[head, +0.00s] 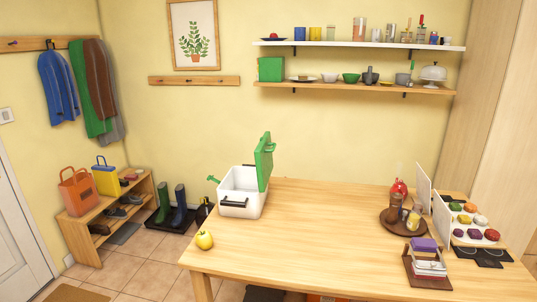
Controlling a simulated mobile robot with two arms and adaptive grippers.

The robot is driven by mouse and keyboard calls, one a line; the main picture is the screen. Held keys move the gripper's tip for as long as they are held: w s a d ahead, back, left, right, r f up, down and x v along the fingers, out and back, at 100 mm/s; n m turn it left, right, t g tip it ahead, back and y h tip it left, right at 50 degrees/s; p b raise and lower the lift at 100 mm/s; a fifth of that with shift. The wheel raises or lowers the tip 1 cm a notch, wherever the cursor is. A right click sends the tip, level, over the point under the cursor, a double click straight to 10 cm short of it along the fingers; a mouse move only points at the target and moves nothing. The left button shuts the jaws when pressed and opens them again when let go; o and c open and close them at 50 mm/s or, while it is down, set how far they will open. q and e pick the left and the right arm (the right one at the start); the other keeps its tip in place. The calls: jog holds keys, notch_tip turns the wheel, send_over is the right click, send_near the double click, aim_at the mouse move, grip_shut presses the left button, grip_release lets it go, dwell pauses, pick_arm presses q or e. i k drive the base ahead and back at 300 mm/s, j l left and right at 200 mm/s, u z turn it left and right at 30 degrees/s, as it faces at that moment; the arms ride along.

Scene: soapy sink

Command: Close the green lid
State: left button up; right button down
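A white box (240,199) with a dark front handle stands at the left back part of the wooden table. Its green lid (264,161) is open and stands upright at the box's right side. A small green piece sticks out at the box's left rim; I cannot tell what it is. Neither of my grippers shows in the head view.
A yellow apple-like fruit (204,239) lies near the left table edge (290,255). A round brown tray (387,222) with jars and a rack (410,272) with a purple block stand at the right. The table's middle is clear.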

aim_at(263, 153)
jog(key=j+z, duration=0.1)
jog(key=j, duration=0.9)
jog(key=i+j, duration=0.1)
jog(key=j, duration=0.9)
jog(key=i+j+z, duration=0.2)
jog(key=i+j, duration=0.65)
